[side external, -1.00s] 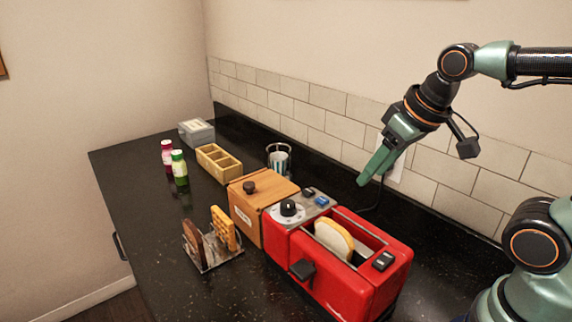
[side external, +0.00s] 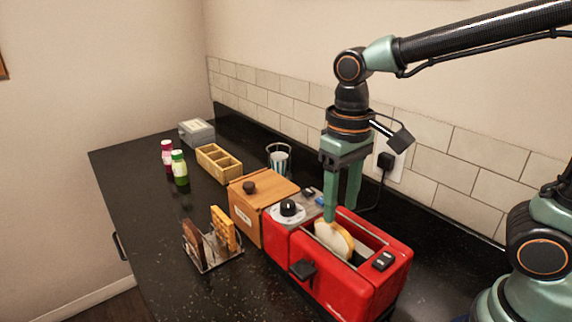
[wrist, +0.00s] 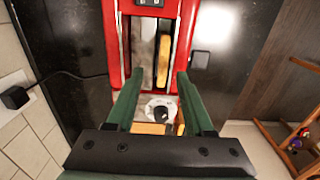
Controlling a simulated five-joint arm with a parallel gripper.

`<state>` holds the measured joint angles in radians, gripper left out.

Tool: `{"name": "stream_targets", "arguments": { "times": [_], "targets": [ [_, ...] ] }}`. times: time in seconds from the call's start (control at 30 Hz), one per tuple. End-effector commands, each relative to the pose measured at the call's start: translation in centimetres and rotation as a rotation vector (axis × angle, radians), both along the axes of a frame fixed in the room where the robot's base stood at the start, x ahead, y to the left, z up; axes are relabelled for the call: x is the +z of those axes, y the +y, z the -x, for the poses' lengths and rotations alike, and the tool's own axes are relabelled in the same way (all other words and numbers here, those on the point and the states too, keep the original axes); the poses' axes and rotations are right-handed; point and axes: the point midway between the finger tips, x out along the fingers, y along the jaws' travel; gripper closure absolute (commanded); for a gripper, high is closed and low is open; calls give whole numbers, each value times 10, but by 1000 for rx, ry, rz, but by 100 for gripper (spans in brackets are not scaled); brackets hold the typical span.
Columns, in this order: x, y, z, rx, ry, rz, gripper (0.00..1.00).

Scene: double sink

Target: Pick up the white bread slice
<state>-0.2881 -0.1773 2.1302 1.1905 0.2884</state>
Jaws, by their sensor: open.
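The white bread slice (side external: 334,238), pale with a tan crust, stands upright in a slot of the red toaster (side external: 345,292), its upper part above the opening. In the wrist view the slice (wrist: 164,62) shows edge-on as a tan strip. My gripper (side external: 341,212) points down over the dial end of the toaster, with its fingers apart and empty. In the side view one fingertip overlaps the slice's top edge; I cannot tell whether it touches. In the wrist view the slice lies between the directions of the two fingertips (wrist: 160,73).
A wooden box (side external: 262,200) adjoins the toaster's dial end. A rack with brown and waffle-like slices (side external: 223,230) stands in front. A striped cup (side external: 279,160), a divided wooden tray (side external: 219,163), two bottles and a grey box are farther back. A tiled wall and plugged cord are behind.

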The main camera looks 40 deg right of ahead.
Motion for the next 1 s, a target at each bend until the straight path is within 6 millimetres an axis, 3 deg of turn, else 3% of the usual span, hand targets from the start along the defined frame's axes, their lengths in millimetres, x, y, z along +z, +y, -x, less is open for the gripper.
{"name": "stream_targets", "arguments": {
  "times": [0.17,0.5,0.8,0.83,0.97,1.0],
  "targets": [
    [-12,0,0,0,1,0,48],
    [-55,5,-3,1,2,1,48],
    [-60,5,-4,0,-2,-1,48],
    [-60,5,-4,0,-2,-1,51],
    [-60,5,-4,0,-2,-1,100],
    [-60,5,-4,0,-2,-1,100]
  ]
}}
